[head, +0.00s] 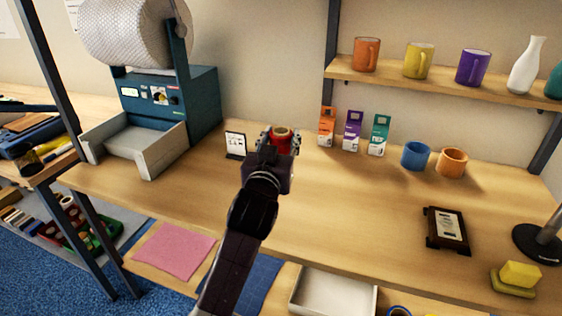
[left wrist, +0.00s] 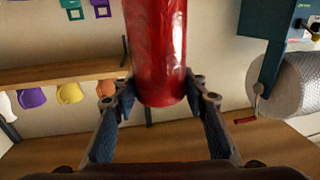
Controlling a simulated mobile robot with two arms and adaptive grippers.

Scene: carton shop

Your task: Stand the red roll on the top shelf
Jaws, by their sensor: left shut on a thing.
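The red roll (head: 282,134) is held upright over the back of the workbench, left of the small boxes. It also shows large in the left wrist view (left wrist: 158,50). My left gripper (head: 280,140) is shut on it, one finger on each side, as the left wrist view (left wrist: 162,88) shows. I cannot tell whether the roll touches the bench; its lower part is hidden. The wall shelf (head: 440,91) at upper right carries an orange mug (head: 366,55), a yellow mug (head: 418,62), a purple mug (head: 473,68), a white vase (head: 526,66) and a teal vessel. My right gripper is out of view.
Orange, purple and green boxes (head: 352,132) stand right of the roll. A small sign (head: 236,145) is just left. Blue (head: 415,155) and orange (head: 452,162) cups, a dark framed stand (head: 446,230) and sponges are farther right. A bubble-wrap machine (head: 170,100) stands left. The middle bench is clear.

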